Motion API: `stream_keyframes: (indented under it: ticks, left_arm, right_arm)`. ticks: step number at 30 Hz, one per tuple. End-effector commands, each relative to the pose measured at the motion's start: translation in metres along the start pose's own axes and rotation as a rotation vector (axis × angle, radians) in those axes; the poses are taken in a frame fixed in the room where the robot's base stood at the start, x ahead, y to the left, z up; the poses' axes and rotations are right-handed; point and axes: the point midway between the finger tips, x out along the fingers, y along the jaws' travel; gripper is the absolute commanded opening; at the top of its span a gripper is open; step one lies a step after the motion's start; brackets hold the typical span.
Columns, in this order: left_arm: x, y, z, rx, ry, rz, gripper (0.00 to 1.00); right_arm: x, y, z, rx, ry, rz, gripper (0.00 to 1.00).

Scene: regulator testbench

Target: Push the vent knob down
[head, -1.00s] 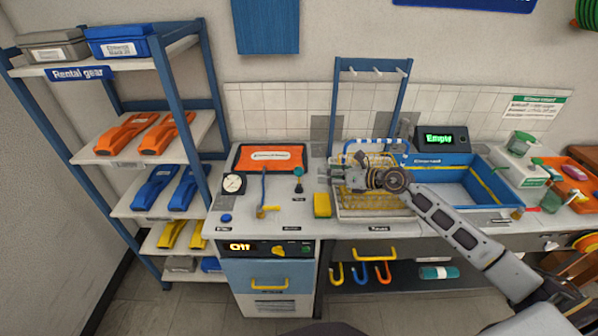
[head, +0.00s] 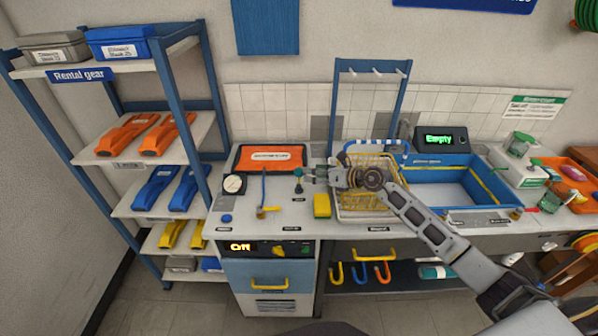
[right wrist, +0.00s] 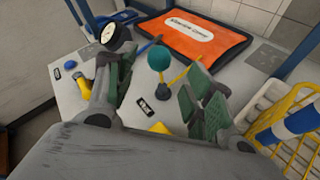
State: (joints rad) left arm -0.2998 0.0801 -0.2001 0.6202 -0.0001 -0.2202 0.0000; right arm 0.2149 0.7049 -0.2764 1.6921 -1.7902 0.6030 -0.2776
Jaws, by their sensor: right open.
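The vent knob (head: 299,172) is a teal ball on a thin stem. It stands on the white bench top with a small dark label in front of it. In the right wrist view the knob (right wrist: 160,61) shows between and beyond the two green-padded fingers. My right gripper (head: 309,174) is open and empty, just right of the knob in the head view, its fingers pointing left toward it. It also shows in the right wrist view (right wrist: 157,84). I cannot tell whether a finger touches the knob. My left gripper is out of view.
A display (head: 440,138) reads "Empty".

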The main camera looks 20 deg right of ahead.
Motion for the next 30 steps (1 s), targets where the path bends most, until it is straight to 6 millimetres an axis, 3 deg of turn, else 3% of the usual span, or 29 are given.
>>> stream_keyframes:
  ticks: [21, 30]
  left_arm:
    - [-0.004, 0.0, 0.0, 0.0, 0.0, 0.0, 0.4]
    - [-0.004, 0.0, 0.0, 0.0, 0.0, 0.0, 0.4]
  right_arm:
    - [0.066, 0.0, 0.001, 0.001, -0.003, 0.001, 0.53]
    - [0.079, 0.0, 0.001, 0.0, -0.001, 0.0, 0.53]
